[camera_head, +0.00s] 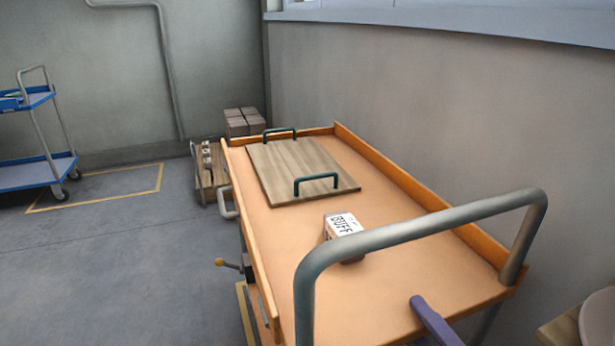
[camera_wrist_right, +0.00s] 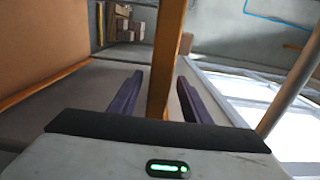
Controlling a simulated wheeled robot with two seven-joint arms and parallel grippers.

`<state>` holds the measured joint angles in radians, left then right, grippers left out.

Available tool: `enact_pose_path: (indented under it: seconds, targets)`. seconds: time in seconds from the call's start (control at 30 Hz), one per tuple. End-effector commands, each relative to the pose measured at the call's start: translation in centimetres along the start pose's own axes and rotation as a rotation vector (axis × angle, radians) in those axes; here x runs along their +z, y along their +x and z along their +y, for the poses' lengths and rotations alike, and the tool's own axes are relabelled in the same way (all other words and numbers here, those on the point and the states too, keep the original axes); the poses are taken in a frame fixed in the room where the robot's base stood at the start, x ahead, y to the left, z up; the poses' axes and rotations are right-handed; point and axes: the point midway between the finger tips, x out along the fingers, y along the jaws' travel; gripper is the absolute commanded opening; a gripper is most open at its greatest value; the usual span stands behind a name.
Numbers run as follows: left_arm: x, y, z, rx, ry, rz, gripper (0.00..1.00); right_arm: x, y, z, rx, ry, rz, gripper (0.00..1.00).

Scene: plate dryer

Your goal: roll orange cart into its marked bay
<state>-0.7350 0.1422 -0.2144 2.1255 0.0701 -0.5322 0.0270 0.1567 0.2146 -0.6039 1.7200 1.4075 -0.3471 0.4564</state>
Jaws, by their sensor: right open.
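The orange cart (camera_head: 285,225) stands along the wall in the head view, with a grey tubular handle (camera_head: 420,225) at its near end. On its top lie a wooden board (camera_head: 290,165) with two green handles and a small box (camera_head: 343,228) marked "BUFF". A purple finger of my right gripper (camera_head: 433,318) shows at the near end of the cart, below the handle. In the right wrist view my right gripper (camera_wrist_right: 160,77) is open, and an orange bar (camera_wrist_right: 167,45) runs between its fingers; I cannot tell if they touch it. My left gripper is not in view.
A blue cart (camera_head: 38,173) stands at the left, by a yellow floor outline (camera_head: 95,203). A low wooden platform (camera_head: 207,180) and stacked brown boxes (camera_head: 243,121) are beyond the orange cart. A wall (camera_head: 450,110) runs close on its right.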

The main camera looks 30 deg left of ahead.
Motion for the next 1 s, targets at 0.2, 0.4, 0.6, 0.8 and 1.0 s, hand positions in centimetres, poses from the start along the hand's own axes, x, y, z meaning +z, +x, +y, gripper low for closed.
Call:
enact_pose_path:
  seconds: [0.2,0.4,0.6,0.8,1.0]
  targets:
    - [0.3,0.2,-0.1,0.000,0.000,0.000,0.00,0.0,-2.2,0.3,0.005,-0.001,-0.001,0.44]
    - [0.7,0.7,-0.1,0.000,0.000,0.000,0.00,0.1,-5.2,0.4,0.004,0.000,-0.001,0.44]
    - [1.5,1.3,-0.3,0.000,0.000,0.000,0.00,0.0,-8.2,0.5,0.005,-0.002,-0.001,0.44]
    - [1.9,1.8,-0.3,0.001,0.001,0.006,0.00,0.0,-11.1,0.5,0.004,0.000,0.000,0.44]
    - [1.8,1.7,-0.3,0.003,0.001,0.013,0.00,0.0,-12.1,0.2,0.003,0.000,-0.001,0.44]
